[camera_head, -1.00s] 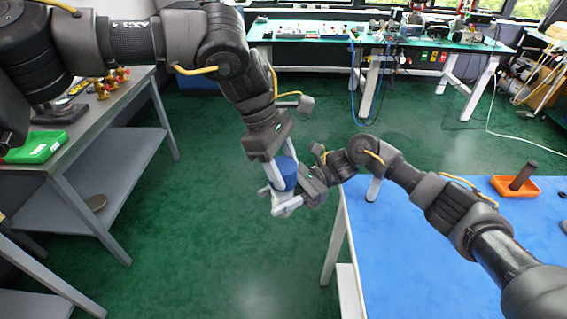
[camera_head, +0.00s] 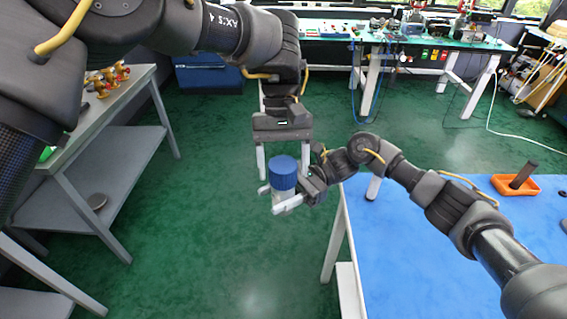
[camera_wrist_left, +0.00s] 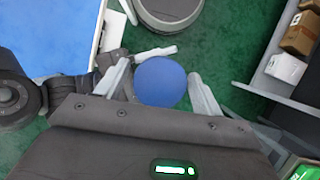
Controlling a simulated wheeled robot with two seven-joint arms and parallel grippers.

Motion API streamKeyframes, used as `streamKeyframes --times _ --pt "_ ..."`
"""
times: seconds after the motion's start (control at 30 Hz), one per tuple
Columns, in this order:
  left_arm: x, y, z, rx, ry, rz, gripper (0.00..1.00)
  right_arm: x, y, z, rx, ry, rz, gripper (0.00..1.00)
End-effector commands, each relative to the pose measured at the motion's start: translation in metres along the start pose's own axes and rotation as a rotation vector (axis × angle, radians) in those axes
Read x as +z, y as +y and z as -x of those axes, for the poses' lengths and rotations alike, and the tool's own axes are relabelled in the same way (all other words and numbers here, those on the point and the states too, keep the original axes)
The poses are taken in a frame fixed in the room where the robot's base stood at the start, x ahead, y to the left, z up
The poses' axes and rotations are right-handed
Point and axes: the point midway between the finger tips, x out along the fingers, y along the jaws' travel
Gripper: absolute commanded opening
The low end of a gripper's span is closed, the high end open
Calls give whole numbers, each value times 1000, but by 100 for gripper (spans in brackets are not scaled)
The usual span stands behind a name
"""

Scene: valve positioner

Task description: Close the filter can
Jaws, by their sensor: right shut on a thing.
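My right gripper (camera_head: 277,197) is shut on the can's body from the right, below the lid. My left gripper (camera_head: 283,160) points down from above, with one finger on each side of the lid. In the left wrist view, the round lid (camera_wrist_left: 160,81) lies between the open fingers (camera_wrist_left: 162,88), with a gap on both sides. The seat between lid and body is partly hidden.
The blue table (camera_head: 420,260) is at the right, with an orange tray (camera_head: 528,191) holding a dark rod. A grey shelf bench (camera_head: 110,130) with brass valves (camera_head: 105,78) stands at the left. A green-topped bench (camera_head: 400,38) is at the back. Green floor lies below the can.

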Motion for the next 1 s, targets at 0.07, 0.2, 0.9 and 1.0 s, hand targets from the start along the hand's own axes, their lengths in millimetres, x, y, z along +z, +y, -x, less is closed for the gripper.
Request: streamKeyframes --times 0.07,0.2,0.9,1.0 --pt "0 0 0 0 0 1 76 1 0 0 0 -1 1 0" --pt "0 0 0 0 0 1 76 1 0 0 0 -1 2 0" --pt "17 0 42 0 -1 2 76 1 0 0 0 -1 2 0" --pt "17 0 42 0 0 2 76 1 0 0 0 -1 2 0"
